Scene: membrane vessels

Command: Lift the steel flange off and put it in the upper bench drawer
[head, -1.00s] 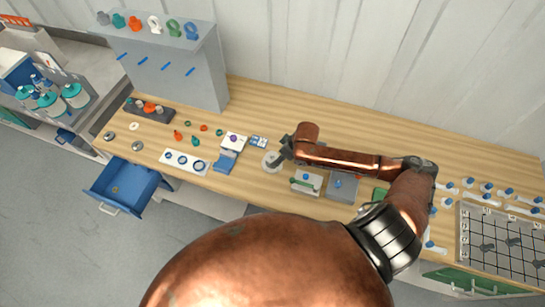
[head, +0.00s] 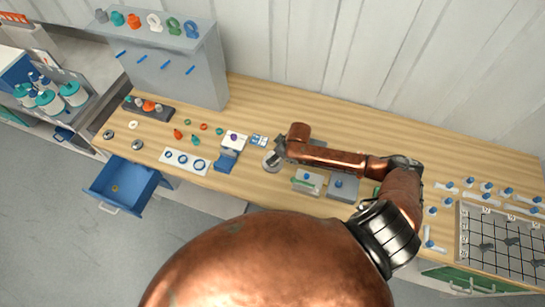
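A round grey metal disc (head: 270,163), which looks like the steel flange, is near the middle of the bench. My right gripper (head: 276,157) is at its upper right edge, seen from above, and partly covers it. I cannot tell whether the fingers touch the disc or how far apart they are. The blue bench drawer (head: 139,199) at the lower left stands pulled out. A small brass-coloured ring (head: 114,189) lies inside it, and the rest of its floor is bare. My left gripper is not in view.
Two small steel rings (head: 109,134) (head: 136,144) lie at the bench's left end. A white tray (head: 205,172) with blue rings and a blue-and-white device (head: 228,155) lie between disc and drawer. A grey rack (head: 170,75) stands behind. Grey blocks (head: 343,193) sit right of the disc.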

